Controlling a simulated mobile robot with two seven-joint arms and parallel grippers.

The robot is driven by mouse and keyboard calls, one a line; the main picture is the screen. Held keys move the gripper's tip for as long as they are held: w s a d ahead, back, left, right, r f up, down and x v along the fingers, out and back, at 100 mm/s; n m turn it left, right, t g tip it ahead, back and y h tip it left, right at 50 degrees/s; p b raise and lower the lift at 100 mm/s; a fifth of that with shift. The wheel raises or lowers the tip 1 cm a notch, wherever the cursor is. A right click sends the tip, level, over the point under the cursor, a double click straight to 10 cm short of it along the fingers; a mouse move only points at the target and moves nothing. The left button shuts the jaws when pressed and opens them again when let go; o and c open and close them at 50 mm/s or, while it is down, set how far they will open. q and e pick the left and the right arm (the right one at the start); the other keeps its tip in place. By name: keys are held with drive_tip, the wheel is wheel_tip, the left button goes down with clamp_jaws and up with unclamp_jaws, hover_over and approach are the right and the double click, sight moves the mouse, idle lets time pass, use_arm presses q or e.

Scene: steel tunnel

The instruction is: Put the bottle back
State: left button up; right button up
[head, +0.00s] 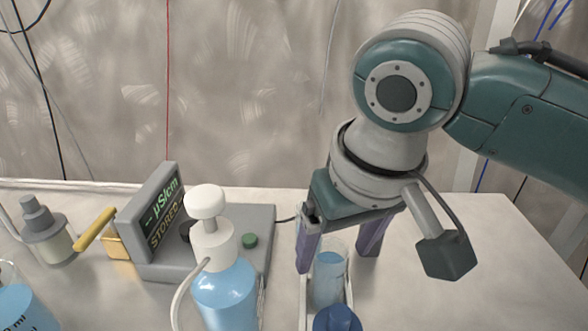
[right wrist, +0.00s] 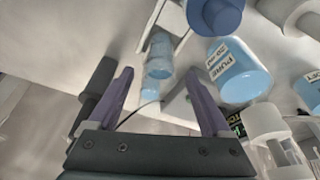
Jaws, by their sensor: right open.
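A small clear bottle (head: 328,280) with pale blue liquid stands upright in a narrow white holder (head: 303,312) on the bench. It also shows in the right wrist view (right wrist: 159,58). My right gripper (head: 336,258) is open, with its two purple fingers pointing down to the left and right of the bottle in the head view. In the right wrist view the bottle appears between and just beyond the fingertips (right wrist: 161,72). I cannot tell whether a finger touches it. My left gripper is not in view.
A blue cap (head: 337,319) is close in front of the bottle. A white-topped wash bottle (head: 224,292) stands to the left, before a grey meter (head: 155,215) with a green button. A yellow-handled valve (head: 97,230) is further left. The bench at right (head: 480,260) is clear.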

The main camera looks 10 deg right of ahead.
sight(347, 326)
drive_tip(key=v, duration=0.5)
drive_tip(key=s+a+f, duration=0.1)
drive_tip(key=s, duration=0.1)
drive_tip(key=s+f+n+y, duration=0.1)
drive_tip(key=s, duration=0.2)
drive_tip(key=s+a+f+y, duration=0.1)
drive_tip(key=s, duration=0.1)
drive_tip(key=shift+s+a+f+p, duration=0.3)
drive_tip(key=shift+s+f+p, duration=0.05)
drive_tip(key=shift+f+p, duration=0.05)
drive_tip(key=s+d+f+h, duration=0.1)
drive_tip(key=s+d+h, duration=0.1)
drive_tip(key=s+d, duration=0.7)
drive_tip(key=shift+s+f, duration=0.25)
drive_tip(key=shift+s, duration=0.4)
drive_tip(key=shift+d, duration=0.1)
